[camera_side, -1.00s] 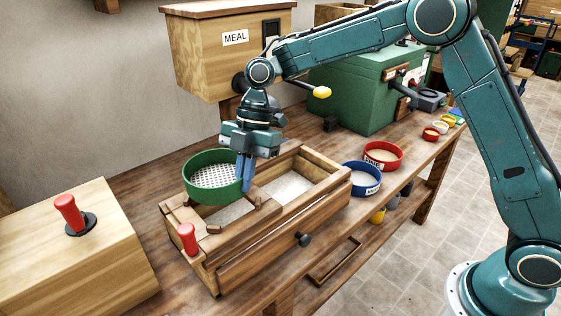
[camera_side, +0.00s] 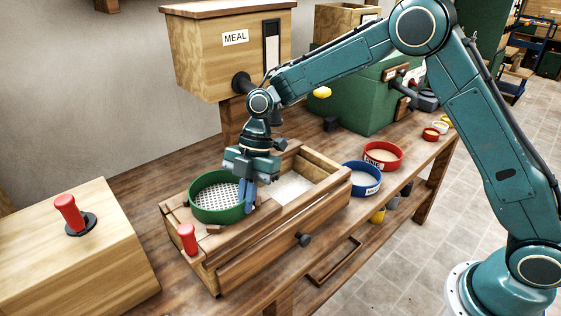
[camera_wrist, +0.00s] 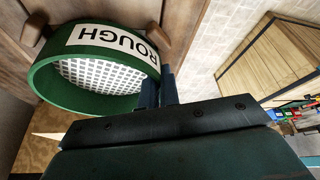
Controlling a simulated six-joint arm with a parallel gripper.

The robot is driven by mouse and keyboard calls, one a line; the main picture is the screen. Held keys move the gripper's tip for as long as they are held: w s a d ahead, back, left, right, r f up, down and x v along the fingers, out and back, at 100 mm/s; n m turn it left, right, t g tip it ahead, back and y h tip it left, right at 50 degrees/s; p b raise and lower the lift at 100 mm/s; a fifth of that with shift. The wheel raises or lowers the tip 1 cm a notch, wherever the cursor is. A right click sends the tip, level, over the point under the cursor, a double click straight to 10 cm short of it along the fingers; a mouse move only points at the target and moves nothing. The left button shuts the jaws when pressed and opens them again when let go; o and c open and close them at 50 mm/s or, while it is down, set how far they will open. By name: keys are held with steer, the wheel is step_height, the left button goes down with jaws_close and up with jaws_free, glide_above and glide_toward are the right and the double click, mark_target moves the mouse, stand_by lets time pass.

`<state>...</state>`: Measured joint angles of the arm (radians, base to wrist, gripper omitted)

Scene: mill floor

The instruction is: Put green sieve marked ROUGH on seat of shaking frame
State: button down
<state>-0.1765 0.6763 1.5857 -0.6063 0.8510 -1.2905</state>
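The green sieve (camera_side: 212,213) with a white perforated mesh is level, low over the left part of the wooden shaking frame (camera_side: 268,232), between its wooden blocks. Whether it touches the seat cannot be told. In the wrist view the sieve (camera_wrist: 100,77) shows its white ROUGH label (camera_wrist: 115,40), upside down. My gripper (camera_side: 248,197) is shut on the sieve's right rim, pointing down; the fingers also show in the wrist view (camera_wrist: 158,90). The seat under the sieve is mostly hidden.
A red handle (camera_side: 187,239) stands at the frame's front left corner. A blue sieve (camera_side: 361,179) and a red sieve (camera_side: 383,156) sit on the bench at right. The MEAL bin (camera_side: 230,55) is behind, a green machine (camera_side: 350,100) back right, and a wooden box (camera_side: 75,255) at left.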

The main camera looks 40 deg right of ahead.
steer(key=shift+f, duration=0.1)
steer(key=c, duration=1.6)
jaws_free()
steer(key=shift+w+d+r, duration=0.1)
steer(key=shift+d+r, duration=0.05)
steer(key=shift+r, duration=0.4)
steer(key=r, duration=0.9)
steer(key=shift+w+d, duration=0.1)
steer(key=shift+d, duration=0.3)
steer(key=shift+r, duration=0.1)
